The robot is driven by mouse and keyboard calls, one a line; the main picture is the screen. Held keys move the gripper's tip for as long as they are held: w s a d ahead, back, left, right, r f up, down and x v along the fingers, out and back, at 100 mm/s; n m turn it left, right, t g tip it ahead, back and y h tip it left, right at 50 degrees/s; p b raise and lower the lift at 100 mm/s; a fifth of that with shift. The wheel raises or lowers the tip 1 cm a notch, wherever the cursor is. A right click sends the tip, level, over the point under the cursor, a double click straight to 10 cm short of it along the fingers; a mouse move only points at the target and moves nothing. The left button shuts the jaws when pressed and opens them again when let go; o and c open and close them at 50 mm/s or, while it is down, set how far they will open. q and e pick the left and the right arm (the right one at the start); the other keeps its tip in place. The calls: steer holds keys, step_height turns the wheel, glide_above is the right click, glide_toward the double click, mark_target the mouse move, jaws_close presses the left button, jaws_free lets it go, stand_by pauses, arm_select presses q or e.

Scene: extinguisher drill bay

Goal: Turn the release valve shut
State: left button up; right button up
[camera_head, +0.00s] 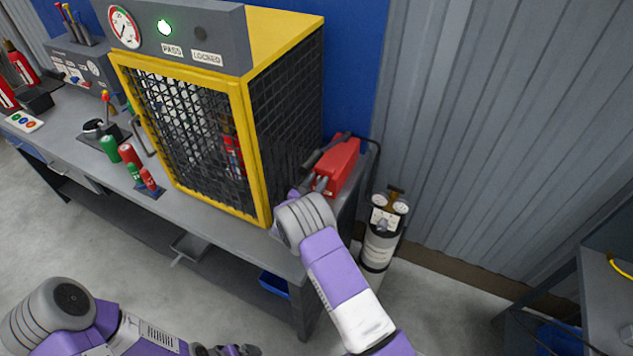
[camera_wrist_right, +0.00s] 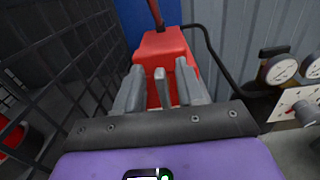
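A red pump unit (camera_head: 341,163) stands at the right end of the workbench, beside the mesh cage. It also shows ahead of the fingers in the right wrist view (camera_wrist_right: 163,48). My right gripper (camera_head: 318,184) reaches to its near end. In the right wrist view my right gripper (camera_wrist_right: 160,88) has its two grey fingers apart. A small grey upright tab (camera_wrist_right: 162,87), perhaps the release valve, stands between them, with a visible gap on each side. I cannot tell whether it is touched. My left gripper (camera_head: 232,350) is low at the bottom edge, partly cut off.
The yellow-framed mesh cage (camera_head: 255,150) stands close left of my right gripper. A gas cylinder with gauges (camera_head: 382,230) stands right of the bench. A black hose (camera_wrist_right: 215,55) runs from the pump. Small red and green cylinders (camera_head: 130,155) stand on the bench's left part.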

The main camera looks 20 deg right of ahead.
jaws_close()
